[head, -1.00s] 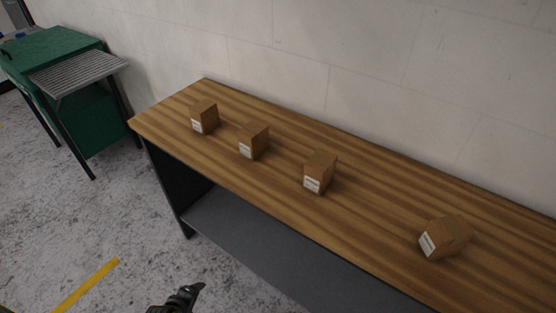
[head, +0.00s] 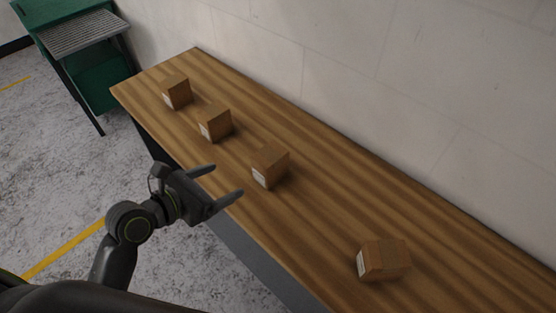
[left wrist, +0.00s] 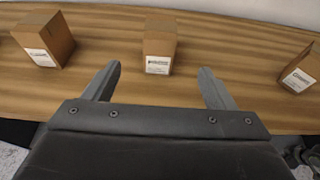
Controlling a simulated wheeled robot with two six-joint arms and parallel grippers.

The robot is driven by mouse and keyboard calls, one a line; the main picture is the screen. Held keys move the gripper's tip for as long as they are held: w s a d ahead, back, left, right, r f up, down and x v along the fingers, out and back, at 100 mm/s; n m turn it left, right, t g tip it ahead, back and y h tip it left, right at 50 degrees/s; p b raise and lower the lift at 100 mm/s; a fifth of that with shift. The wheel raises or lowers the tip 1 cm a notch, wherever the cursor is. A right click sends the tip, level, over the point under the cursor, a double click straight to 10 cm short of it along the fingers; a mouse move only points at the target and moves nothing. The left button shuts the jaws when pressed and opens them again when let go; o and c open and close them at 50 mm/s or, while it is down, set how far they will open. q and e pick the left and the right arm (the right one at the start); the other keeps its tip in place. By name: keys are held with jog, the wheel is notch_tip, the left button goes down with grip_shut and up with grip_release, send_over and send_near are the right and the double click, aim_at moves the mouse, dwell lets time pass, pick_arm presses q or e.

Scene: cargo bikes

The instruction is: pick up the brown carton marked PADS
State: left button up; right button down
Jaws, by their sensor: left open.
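Several brown cartons with white labels stand in a row on the wooden bench. In the head view they are the far left carton (head: 176,92), the second carton (head: 214,124), the third carton (head: 271,165) and the near right carton (head: 384,260). The labels are too small to read, so I cannot tell which is marked PADS. My left gripper (head: 228,180) is open and empty over the bench's front edge, just short of the third carton. In the left wrist view one carton (left wrist: 158,48) stands ahead, between the open fingers, apart from them. My right gripper is not in view.
The wooden bench top (head: 325,225) is clear between the third and near right cartons. A pale wall (head: 400,90) runs along its back. A green machine with a slatted top (head: 85,35) stands beyond the far end. In the left wrist view, cartons flank left (left wrist: 45,40) and right (left wrist: 303,72).

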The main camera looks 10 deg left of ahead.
aim_at(257, 164)
pick_arm(q)
jog(key=x, duration=1)
jog(key=shift+w+d+f, duration=0.15)
jog(key=shift+w+f, duration=0.05)
jog(key=shift+w, duration=0.15)
jog(key=shift+p+x, duration=0.6)
jog(key=shift+x, duration=2.4)
jog(key=shift+s+f, duration=0.1)
jog(key=shift+f, duration=0.05)
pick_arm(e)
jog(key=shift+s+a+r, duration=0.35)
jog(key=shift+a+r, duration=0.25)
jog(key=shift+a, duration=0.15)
pick_arm(q)
jog(key=c, duration=1.2)
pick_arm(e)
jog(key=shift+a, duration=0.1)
